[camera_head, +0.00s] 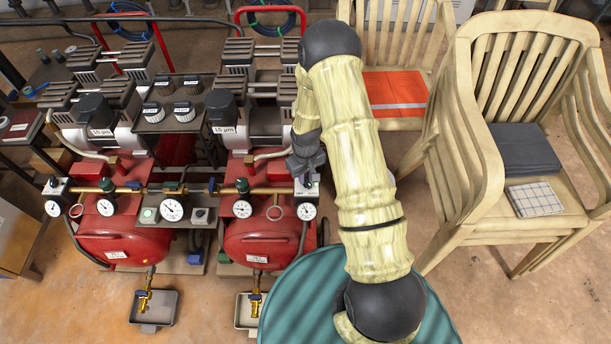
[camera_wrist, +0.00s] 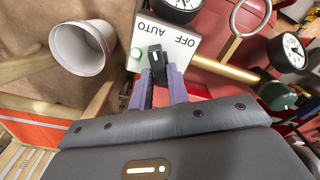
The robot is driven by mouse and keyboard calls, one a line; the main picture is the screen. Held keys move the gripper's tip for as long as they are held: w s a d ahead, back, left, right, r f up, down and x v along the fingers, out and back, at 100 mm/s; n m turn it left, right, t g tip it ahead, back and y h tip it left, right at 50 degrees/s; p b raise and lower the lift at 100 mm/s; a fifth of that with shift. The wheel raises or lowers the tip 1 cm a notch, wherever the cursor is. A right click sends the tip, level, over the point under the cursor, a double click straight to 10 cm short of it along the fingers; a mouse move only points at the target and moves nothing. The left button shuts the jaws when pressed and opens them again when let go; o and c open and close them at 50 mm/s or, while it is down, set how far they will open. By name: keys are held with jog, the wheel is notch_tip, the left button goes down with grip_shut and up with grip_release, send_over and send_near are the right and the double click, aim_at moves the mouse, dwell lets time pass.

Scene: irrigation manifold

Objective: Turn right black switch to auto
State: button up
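The right black switch (camera_wrist: 156,62) is a black knob on a white plate (camera_wrist: 170,38) marked AUTO and OFF; the lettering looks upside down in the wrist view. A lit green button (camera_wrist: 136,53) sits beside it. My gripper (camera_wrist: 160,74) has its two purple-padded fingers close together, one on each side of the knob, with the knob filling the space between their tips. The knob points roughly between the two words; its exact setting is hard to read. In the head view my gripper (camera_head: 308,172) is at the right end of the manifold, largely covering the switch.
Gauges (camera_head: 172,211) and a brass pipe (camera_head: 225,190) run left of the switch. A white cup (camera_wrist: 80,48) shows beside the plate in the wrist view. Wooden chairs (camera_head: 455,140) stand close on the right. A green ribbed round top (camera_head: 300,300) is in front.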

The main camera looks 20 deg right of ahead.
jog(key=o, duration=0.3)
notch_tip(320, 180, up, 17)
jog(key=p, duration=0.1)
jog(key=shift+r+p, duration=0.2)
jog(key=shift+p, duration=0.15)
dwell(0.6)
jog(key=s+r+m+t, duration=0.3)
jog(key=s+r, duration=0.9)
jog(key=s, duration=0.4)
notch_tip(320, 180, up, 15)
jog(key=p, duration=1.4)
jog(key=shift+f+p, duration=0.15)
jog(key=shift+p, duration=0.15)
